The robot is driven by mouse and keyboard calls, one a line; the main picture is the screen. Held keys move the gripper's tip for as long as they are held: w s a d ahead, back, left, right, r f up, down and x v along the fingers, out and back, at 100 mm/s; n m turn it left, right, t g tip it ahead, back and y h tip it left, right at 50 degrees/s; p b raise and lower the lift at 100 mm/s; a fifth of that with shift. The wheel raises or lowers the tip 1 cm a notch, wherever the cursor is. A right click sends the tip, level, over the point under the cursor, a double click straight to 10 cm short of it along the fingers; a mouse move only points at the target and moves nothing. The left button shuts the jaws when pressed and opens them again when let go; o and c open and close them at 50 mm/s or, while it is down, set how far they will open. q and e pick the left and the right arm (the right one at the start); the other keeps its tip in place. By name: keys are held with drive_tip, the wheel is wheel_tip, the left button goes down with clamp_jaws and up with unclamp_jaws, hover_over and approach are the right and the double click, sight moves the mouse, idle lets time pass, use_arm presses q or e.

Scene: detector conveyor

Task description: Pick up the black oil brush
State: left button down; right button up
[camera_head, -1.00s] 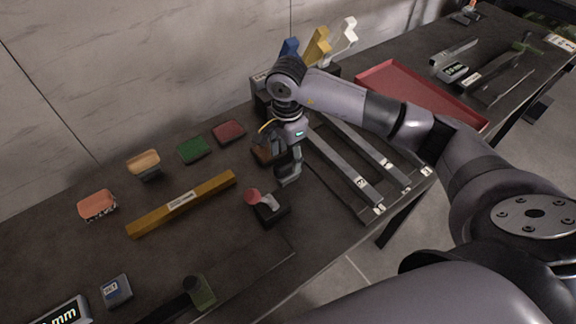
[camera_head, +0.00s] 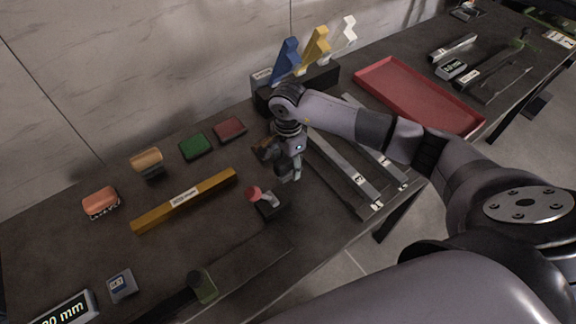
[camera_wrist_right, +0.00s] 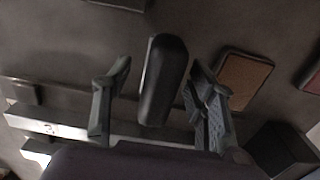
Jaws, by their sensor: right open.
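A long black object with rounded ends, which looks like the black oil brush (camera_wrist_right: 163,80), lies between the two fingers of my right gripper (camera_wrist_right: 158,92) in the right wrist view. Gaps show on both sides of it, and the fingers are open. I cannot tell how far below the fingertips it is. In the head view my right gripper (camera_head: 290,172) points down over the table, beside the metal bars. The brush is hidden or not clear there behind the gripper. My left gripper is not in view.
A brown pad (camera_wrist_right: 244,80) lies close to one finger. Grey metal bars (camera_head: 345,172), a red-knobbed device (camera_head: 265,203) and a yellow bar (camera_head: 185,201) surround the gripper. Blue, yellow and white angle pieces stand in a black holder (camera_head: 318,78) behind. A red tray (camera_head: 420,97) is right.

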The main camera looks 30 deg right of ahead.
drive_tip(key=shift+f+b, duration=0.2)
drive_tip(key=shift+b, duration=0.1)
idle(0.4)
clamp_jaws()
idle(0.6)
